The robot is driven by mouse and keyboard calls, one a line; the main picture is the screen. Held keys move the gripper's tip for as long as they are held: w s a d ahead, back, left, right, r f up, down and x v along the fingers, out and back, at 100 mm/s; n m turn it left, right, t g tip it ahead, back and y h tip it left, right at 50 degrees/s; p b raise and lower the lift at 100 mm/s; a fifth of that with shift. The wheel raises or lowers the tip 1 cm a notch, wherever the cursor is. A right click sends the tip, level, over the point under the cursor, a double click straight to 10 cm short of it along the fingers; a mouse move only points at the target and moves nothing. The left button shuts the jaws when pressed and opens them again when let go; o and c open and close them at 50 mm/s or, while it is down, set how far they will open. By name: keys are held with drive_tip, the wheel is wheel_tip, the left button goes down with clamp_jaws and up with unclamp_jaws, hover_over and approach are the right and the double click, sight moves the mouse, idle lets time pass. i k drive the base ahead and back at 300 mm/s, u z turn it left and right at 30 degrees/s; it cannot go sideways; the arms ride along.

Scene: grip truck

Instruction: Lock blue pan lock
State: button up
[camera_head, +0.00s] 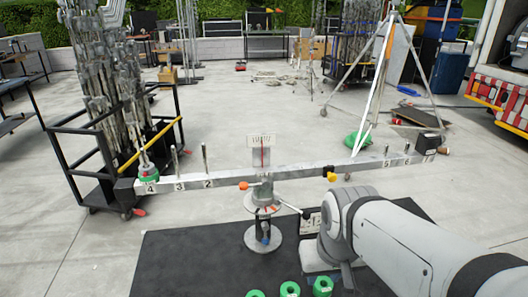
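A balance stand (264,195) rises from a black table, with a long numbered metal beam (225,181) across it. A small blue part (265,231) shows low on the stand, just above its round base; it may be the blue pan lock, but it is too small to tell its state. No gripper fingers are visible.
Several green weights (290,289) lie at the table's (190,262) near edge. A green-and-white weight (148,173) is at the beam's left end, a black box (426,144) near its right. A loaded cart (95,135) and tripod (378,75) stand behind. The table's left is clear.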

sight(265, 226)
drive_tip(key=k, duration=1)
drive_tip(key=z, duration=1.55)
drive_tip(key=i, duration=1.05)
drive_tip(key=u, duration=1.25)
